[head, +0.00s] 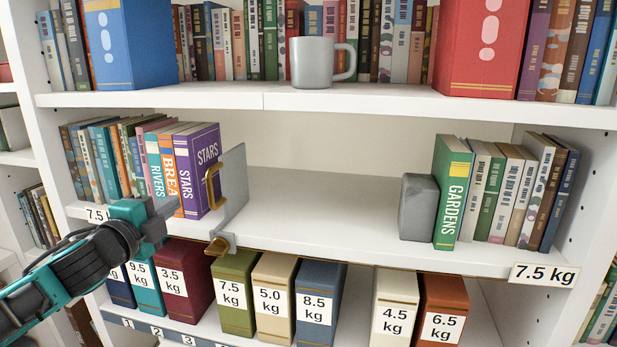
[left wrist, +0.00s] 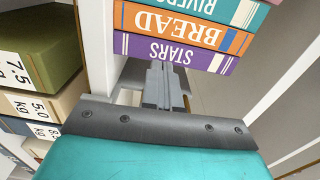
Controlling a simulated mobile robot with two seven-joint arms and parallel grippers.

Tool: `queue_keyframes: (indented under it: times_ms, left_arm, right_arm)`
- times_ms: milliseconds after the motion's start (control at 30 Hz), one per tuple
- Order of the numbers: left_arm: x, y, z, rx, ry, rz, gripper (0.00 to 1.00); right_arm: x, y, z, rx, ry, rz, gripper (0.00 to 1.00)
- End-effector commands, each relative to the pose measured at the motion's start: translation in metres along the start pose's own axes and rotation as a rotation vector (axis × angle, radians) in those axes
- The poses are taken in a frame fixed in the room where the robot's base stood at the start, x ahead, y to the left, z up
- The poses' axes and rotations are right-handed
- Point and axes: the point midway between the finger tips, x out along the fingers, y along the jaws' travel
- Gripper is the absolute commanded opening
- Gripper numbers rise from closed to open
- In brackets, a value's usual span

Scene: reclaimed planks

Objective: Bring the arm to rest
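My left gripper (head: 170,208) comes in from the left in front of the middle shelf, near the lower front of the left book row. In the left wrist view its fingers (left wrist: 165,82) are close together with nothing seen between them. They point toward the purple STARS book (head: 199,170), which also shows in the left wrist view (left wrist: 150,52). Whether they touch it I cannot tell. My right gripper is in neither view.
A grey metal bookend (head: 233,185) with a brass handle stands right of STARS. A grey block (head: 417,207) stands beside the green GARDENS book (head: 452,190). The middle shelf between them is bare. Below stand weight-labelled boxes (head: 234,293); above, a grey mug (head: 312,63).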

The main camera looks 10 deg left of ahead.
Motion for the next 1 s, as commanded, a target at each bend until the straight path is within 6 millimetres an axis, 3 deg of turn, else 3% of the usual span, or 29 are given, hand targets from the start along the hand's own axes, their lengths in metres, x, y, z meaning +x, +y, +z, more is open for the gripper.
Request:
queue_keyframes:
  times_ms: [167,267,400,600,800,1000]
  left_arm:
    - [-0.015,0.081,-0.036,-0.222,0.036,0.112,0.00]
    - [-0.037,0.142,-0.065,-0.422,0.038,0.203,0.00]
    - [-0.083,0.222,-0.105,-0.722,-0.007,0.329,0.00]
    - [-0.168,0.309,-0.152,-1.130,-0.165,0.473,0.00]
    - [-0.230,0.351,-0.177,-1.377,-0.324,0.537,0.00]
    - [-0.247,0.361,-0.183,-1.443,-0.375,0.548,0.00]
  right_arm:
    - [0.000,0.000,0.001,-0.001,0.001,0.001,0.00]
    - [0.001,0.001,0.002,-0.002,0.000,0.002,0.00]
    - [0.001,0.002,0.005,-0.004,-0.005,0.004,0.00]
    - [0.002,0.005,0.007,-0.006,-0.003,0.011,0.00]
    - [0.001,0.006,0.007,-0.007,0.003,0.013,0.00]
    - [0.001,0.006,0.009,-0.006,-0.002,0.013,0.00]
